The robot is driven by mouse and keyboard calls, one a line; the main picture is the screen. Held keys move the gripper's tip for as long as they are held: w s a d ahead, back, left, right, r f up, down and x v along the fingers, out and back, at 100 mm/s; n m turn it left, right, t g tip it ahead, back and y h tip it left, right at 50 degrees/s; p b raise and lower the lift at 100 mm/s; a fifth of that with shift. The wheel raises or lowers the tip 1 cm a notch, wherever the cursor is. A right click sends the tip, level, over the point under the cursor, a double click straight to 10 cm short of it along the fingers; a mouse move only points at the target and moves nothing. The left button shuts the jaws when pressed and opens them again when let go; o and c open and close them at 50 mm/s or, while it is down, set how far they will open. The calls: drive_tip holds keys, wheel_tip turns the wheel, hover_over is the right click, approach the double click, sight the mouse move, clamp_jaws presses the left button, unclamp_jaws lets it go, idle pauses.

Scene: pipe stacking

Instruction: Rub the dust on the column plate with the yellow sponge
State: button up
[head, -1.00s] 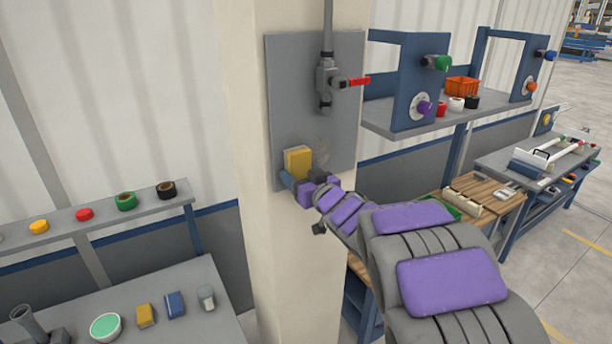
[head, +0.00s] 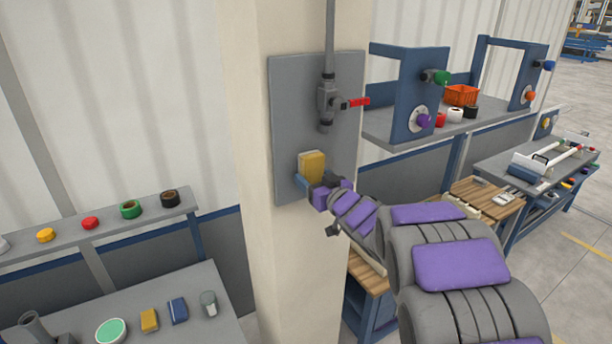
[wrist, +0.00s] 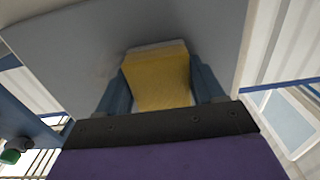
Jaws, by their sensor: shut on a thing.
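The yellow sponge (head: 312,167) is held in my gripper (head: 305,183) at the lower part of the grey column plate (head: 291,110). In the wrist view the sponge (wrist: 157,80) sits between the two blue fingers of my gripper (wrist: 157,88), with its far end against or very near the plate (wrist: 80,50). I cannot tell for certain whether it touches. A faint dark smudge shows on the plate around the sponge's far end in the wrist view. In the head view I cannot make out the dust clearly now; the sponge and arm cover part of that area.
A grey pipe with a valve (head: 327,100) and red handle (head: 357,102) stands on the plate above the sponge. A shelf with blue brackets (head: 410,90) is close on the right. A low shelf with tape rolls (head: 130,209) is at left.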

sight(342, 164)
drive_tip(key=shift+w+d, duration=0.7)
drive_tip(key=shift+d, duration=0.3)
drive_tip(key=shift+w+d, duration=0.7)
drive_tip(key=shift+d, duration=0.35)
drive_tip(key=shift+w+d, duration=0.7)
drive_tip(key=shift+d, duration=0.3)
drive_tip(key=shift+w+d+r, duration=0.1)
drive_tip(key=shift+w+d, duration=0.45)
drive_tip(key=shift+d, duration=0.35)
drive_tip(key=shift+w+d, duration=0.45)
drive_tip(key=shift+d, duration=0.3)
drive_tip(key=shift+s+a+b, duration=0.7)
drive_tip(key=shift+s+a, duration=0.45)
drive_tip(key=shift+a, duration=0.65)
drive_tip(key=shift+s+a+b, duration=0.65)
drive_tip(key=shift+s+a, duration=0.55)
drive_tip(key=shift+a, duration=0.55)
drive_tip(key=shift+s+a+b, duration=0.7)
drive_tip(key=shift+s+a, duration=0.45)
drive_tip(key=shift+a, duration=0.65)
drive_tip(key=shift+s+a+b, duration=0.3)
drive_tip(key=shift+s+a, duration=0.25)
drive_tip(key=shift+a, duration=0.25)
drive_tip(key=shift+d, duration=0.1)
